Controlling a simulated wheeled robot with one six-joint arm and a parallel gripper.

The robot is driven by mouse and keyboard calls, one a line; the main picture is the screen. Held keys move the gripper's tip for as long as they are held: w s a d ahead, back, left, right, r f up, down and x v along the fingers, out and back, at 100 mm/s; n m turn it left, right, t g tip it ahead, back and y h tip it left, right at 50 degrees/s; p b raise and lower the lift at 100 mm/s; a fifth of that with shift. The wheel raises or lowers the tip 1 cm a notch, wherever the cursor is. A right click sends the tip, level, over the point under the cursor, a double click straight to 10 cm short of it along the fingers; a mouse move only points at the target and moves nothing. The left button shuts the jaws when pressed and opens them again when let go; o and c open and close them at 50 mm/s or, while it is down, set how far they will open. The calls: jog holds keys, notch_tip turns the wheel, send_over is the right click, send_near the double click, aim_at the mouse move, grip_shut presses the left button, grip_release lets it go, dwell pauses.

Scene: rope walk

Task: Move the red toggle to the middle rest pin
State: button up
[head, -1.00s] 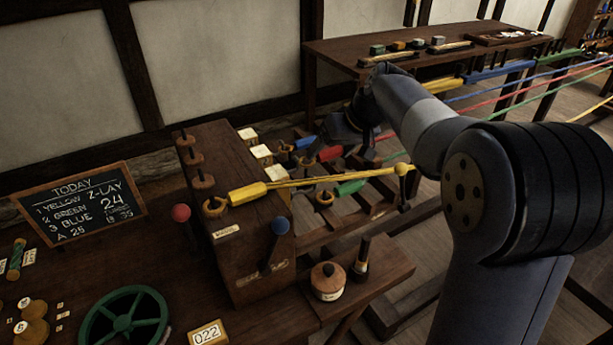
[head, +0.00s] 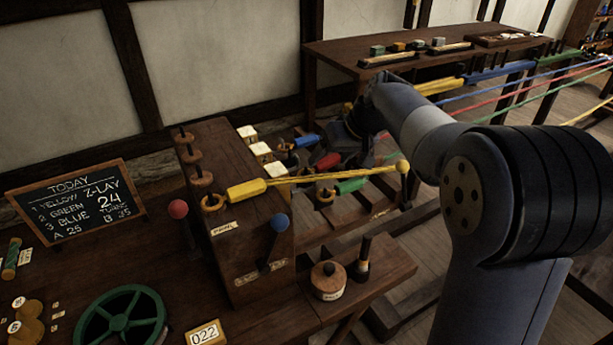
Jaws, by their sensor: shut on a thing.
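The red toggle (head: 327,161) is a short red handle in the middle of the head view, behind the yellow strand and between a blue toggle (head: 306,141) and a green toggle (head: 350,186). My gripper (head: 342,146) is dark and comes down over the red toggle from the upper right. It is shut on the toggle, though the fingers are small and partly lost against the dark background. I cannot tell which one is the middle rest pin.
Coloured strands stretch away at the right. A back table (head: 340,50) holds small blocks. A chalkboard (head: 75,203) stands at the left.

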jog(key=shift+f, duration=0.45)
jog(key=shift+c, duration=0.7)
jog(key=shift+w+d, duration=0.1)
jog(key=shift+w+f, duration=0.1)
jog(key=shift+w, duration=0.15)
jog(key=o, duration=1.2)
jog(key=shift+r, duration=0.2)
jog(key=shift+r, duration=0.1)
